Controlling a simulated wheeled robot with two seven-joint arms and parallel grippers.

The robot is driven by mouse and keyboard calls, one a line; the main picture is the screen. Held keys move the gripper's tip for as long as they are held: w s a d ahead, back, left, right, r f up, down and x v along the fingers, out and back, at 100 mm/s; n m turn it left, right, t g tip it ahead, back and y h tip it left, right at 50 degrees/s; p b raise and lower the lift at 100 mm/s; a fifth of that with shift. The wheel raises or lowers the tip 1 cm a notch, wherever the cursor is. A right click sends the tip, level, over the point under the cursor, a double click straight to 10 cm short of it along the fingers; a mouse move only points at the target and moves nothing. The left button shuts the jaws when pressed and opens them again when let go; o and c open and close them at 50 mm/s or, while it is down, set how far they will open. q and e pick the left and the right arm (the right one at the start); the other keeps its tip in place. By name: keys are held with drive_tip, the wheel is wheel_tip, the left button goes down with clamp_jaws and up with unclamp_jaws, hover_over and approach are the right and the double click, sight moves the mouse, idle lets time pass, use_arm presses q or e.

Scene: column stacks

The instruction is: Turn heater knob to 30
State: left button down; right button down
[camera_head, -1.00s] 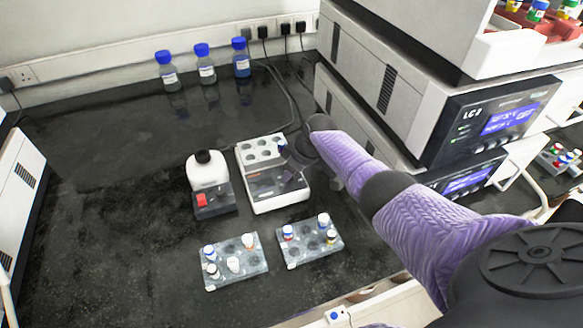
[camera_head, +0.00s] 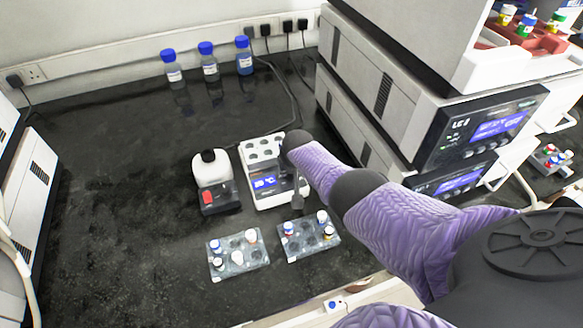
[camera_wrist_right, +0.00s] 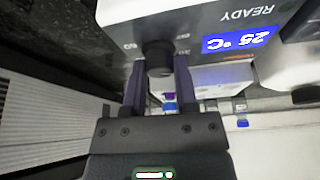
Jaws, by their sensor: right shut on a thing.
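The heater (camera_head: 258,201) is a white box with a block of round wells on top and a lit blue display (camera_head: 264,182) on its front. In the right wrist view the display (camera_wrist_right: 240,40) reads 25 °C, upside down, with READY beside it. The black heater knob (camera_wrist_right: 158,56) sits on the front panel between the two fingers of my right gripper (camera_wrist_right: 159,70), which is shut on it. In the head view my right gripper (camera_head: 297,203) is at the heater's front right corner, and the knob is hidden. My left gripper is not in view.
Two vial racks (camera_head: 225,274) (camera_head: 291,252) stand in front of the heater. Stacked LC units (camera_head: 400,130) rise on the right. The bench (camera_head: 110,210) is clear at left.

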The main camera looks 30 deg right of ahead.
drive_tip(key=shift+m, duration=0.5)
drive_tip(key=shift+m+g, duration=0.3)
drive_tip(key=shift+c, duration=2)
unclamp_jaws()
drive_tip(key=shift+h, duration=0.3)
drive_tip(key=p+v, duration=1)
drive_tip(key=shift+s+f, duration=0.1)
drive_tip(key=shift+f, duration=0.05)
